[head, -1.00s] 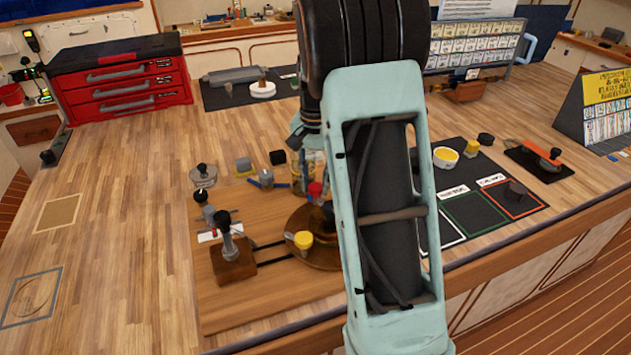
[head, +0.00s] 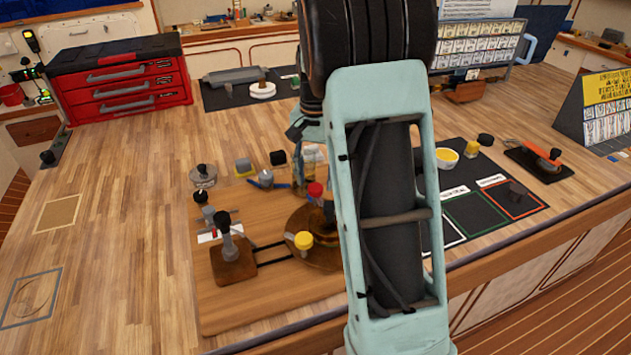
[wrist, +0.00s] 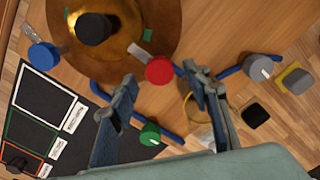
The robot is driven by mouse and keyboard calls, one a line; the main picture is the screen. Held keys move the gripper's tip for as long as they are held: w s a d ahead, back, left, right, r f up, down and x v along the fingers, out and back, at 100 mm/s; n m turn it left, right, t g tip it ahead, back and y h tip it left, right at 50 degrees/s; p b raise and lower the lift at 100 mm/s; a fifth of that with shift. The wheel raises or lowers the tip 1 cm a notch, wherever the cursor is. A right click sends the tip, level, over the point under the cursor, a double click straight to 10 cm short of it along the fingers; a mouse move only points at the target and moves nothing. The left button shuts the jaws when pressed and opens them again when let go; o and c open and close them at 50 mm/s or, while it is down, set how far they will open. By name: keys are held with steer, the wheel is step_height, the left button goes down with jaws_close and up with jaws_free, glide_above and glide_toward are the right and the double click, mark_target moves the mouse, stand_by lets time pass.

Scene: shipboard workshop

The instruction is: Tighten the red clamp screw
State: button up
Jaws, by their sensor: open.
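The red clamp screw knob (wrist: 159,69) is round and sits beside the brass disc (wrist: 150,20) in the wrist view. It also shows in the head view (head: 315,189), just left of my forearm. My gripper (wrist: 159,72) is open, with one fingertip on each side of the red knob in the wrist picture. Gaps show between the knob and both fingers. I cannot tell how far above it the tips are. In the head view my forearm hides part of the disc and most of the gripper.
Near the red knob are a green knob (wrist: 149,134), a blue knob (wrist: 43,56) and a black knob (wrist: 93,28). A yellow knob (head: 303,239) and a wooden block with a black-topped post (head: 232,262) stand left of my forearm. The left worktop is largely clear.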

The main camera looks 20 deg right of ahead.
mark_target(315, 187)
step_height(315, 187, up, 10)
stand_by(0.3)
stand_by(0.4)
